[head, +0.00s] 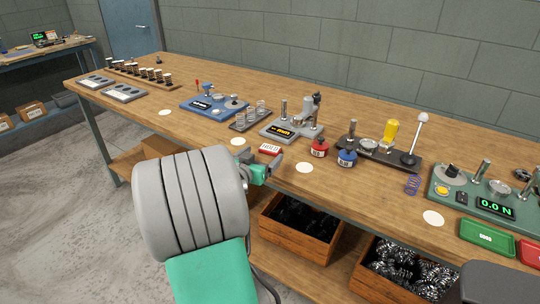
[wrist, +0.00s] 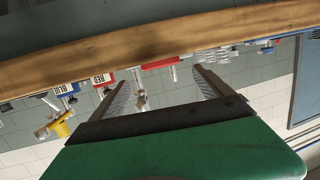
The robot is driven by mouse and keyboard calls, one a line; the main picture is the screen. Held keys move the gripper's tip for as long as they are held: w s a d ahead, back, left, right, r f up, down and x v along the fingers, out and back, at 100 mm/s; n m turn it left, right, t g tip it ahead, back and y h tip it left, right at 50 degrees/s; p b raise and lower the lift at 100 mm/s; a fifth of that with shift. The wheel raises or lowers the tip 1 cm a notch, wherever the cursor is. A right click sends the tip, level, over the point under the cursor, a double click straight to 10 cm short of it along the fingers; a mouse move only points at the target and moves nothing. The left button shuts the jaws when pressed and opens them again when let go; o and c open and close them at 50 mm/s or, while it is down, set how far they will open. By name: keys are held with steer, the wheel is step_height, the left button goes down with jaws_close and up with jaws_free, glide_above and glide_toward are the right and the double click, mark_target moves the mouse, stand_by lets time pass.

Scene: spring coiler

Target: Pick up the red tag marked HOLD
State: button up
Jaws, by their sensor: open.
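The red tag marked HOLD (head: 270,149), with a white label, is on the wooden workbench near its front edge. In the wrist view, which is upside down, a thin red strip (wrist: 160,64) that looks like the tag shows edge-on. It lies beyond my fingertips, between the two fingers in the picture. My gripper (wrist: 160,88) is open with nothing between the fingers. In the head view my gripper (head: 270,167) is at the bench's front edge, just on the near side of the tag. My arm hides part of the gripper.
A grey device with a display (head: 292,131) is behind the tag. White discs (head: 304,168) lie along the bench front. Crates (head: 300,228) stand below.

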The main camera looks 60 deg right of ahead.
mark_target(269, 150)
steer(key=d, duration=0.1)
steer(key=d+f, duration=0.1)
steer(key=d, duration=0.3)
steer(key=shift+w+d+f, duration=0.15)
steer(key=shift+w+f, duration=0.05)
steer(key=shift+f, duration=0.1)
steer(key=shift+c, duration=0.3)
steer(key=c, duration=1.4)
